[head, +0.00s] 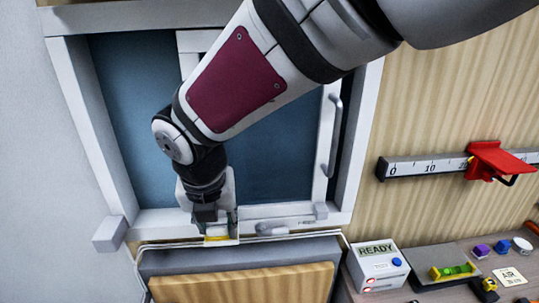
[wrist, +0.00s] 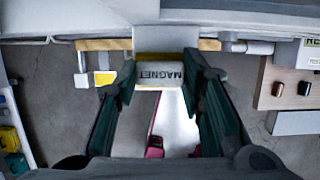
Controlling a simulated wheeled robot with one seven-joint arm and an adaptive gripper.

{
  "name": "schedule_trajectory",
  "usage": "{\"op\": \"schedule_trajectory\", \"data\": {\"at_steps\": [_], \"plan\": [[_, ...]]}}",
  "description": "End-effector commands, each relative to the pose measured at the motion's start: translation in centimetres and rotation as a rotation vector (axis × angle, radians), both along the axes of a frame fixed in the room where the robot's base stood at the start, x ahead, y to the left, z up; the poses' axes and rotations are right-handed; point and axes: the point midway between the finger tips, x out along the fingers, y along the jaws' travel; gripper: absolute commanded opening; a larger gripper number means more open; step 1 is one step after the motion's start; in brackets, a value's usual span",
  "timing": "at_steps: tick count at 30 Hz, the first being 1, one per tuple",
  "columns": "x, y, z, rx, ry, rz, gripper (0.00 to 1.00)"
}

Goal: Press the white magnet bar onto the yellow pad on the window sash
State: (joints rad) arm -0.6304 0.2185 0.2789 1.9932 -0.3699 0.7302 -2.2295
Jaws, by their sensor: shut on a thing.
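The white magnet bar (wrist: 160,73), printed MAGNET with yellowish edging, sits between my fingertips in the wrist view. My gripper (wrist: 161,80) is shut on it. In the head view my gripper (head: 210,222) points down at the bottom rail of the white window sash (head: 265,210). A small yellow patch (head: 216,238) shows just under the fingers there. I cannot tell whether it is the pad or part of the bar, nor whether the bar touches the sash. The fingers hide most of the bar in the head view.
A wooden panel (head: 240,285) stands just below the sill. A ruler (head: 430,165) with a red slider (head: 500,158) is on the wall.

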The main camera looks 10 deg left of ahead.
Motion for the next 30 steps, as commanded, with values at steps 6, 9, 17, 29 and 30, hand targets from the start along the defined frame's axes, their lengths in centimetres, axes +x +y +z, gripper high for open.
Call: {"op": "schedule_trajectory", "data": {"at_steps": [6, 9, 17, 29, 30], "plan": [[-0.13, -0.18, -0.41, -0.007, 0.008, -0.001, 0.08], [-0.13, -0.2, -0.41, -0.007, 0.009, -0.001, 0.08], [-0.14, -0.23, -0.33, -0.008, 0.008, -0.002, 0.08], [-0.11, -0.17, -0.21, -0.006, 0.006, -0.001, 0.59], [-0.1, -0.16, -0.19, -0.005, 0.006, -0.001, 0.59]]}}
